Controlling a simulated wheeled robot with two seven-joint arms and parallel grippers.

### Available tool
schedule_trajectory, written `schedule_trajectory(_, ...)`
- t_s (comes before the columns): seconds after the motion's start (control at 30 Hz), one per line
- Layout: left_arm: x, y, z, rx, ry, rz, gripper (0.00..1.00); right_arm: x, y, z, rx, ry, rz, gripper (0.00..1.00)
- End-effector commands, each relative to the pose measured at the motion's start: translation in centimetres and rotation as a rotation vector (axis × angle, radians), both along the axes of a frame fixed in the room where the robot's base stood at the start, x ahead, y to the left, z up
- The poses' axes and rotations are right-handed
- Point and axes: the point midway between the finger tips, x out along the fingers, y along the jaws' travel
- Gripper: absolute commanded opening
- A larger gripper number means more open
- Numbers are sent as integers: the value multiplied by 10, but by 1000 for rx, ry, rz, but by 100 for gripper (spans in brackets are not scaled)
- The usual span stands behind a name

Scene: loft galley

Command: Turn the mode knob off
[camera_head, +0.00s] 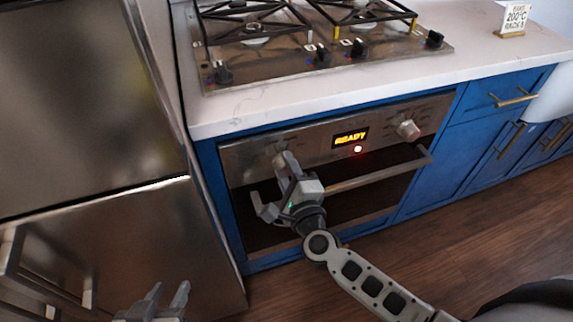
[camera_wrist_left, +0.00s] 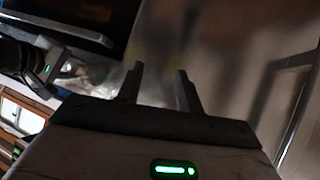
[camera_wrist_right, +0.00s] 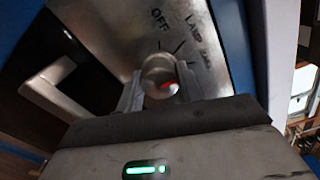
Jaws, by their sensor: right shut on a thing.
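The mode knob (camera_wrist_right: 160,76) is a round metal knob with a red mark, on the oven's steel panel. Printed words "OFF" and "LAMP" show above it in the right wrist view. My right gripper (camera_wrist_right: 158,88) has a finger on each side of the knob and is shut on it. In the head view, my right gripper (camera_head: 284,170) is at the left end of the oven panel (camera_head: 310,146), and it hides most of the knob (camera_head: 277,157). My left gripper (camera_head: 166,298) is at the bottom left, fingers apart and empty; it also shows in the left wrist view (camera_wrist_left: 160,82).
The oven display (camera_head: 350,138) reads "READY" above a lit red light. Another knob (camera_head: 408,130) sits at the panel's right. The oven handle (camera_head: 375,175) runs below. A steel fridge (camera_head: 90,100) stands left; a gas hob (camera_head: 310,45) is on the counter above.

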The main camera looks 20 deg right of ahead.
Motion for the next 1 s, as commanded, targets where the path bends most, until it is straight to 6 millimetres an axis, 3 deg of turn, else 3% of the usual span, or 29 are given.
schedule_trajectory(0.33, 3, 4, 16, 44, 3, -9, 36, 0, 0, 3, -328, -9, -1, 14)
schedule_trajectory(1.0, -3, 10, 23, 106, 37, -29, 36, 0, 0, 1, -941, -30, 1, 14)
